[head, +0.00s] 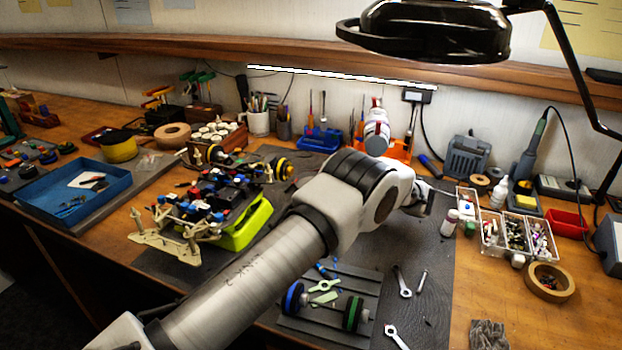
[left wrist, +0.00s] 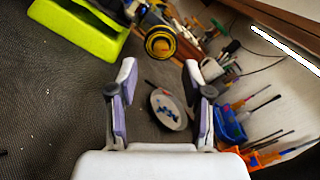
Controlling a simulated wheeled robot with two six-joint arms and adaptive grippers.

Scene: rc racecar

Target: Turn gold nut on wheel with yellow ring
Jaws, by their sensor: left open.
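In the left wrist view the same wheel (left wrist: 160,43) is at the top, beyond the fingertips. Its hub faces the camera, but the gold nut is too small and blurred to make out clearly. My left gripper (left wrist: 160,75) is open and empty, its two fingers apart and short of the wheel. In the head view my arm hides the gripper. My right gripper is not in view.
A black mat (head: 437,260) holds a grey tray (head: 360,283) with loose wheels, and wrenches (head: 402,282). A blue tool holder (head: 318,139) and an orange holder (head: 398,150) stand behind. A round lettered item (left wrist: 168,108) shows between my fingers. A black lamp (head: 435,30) hangs above.

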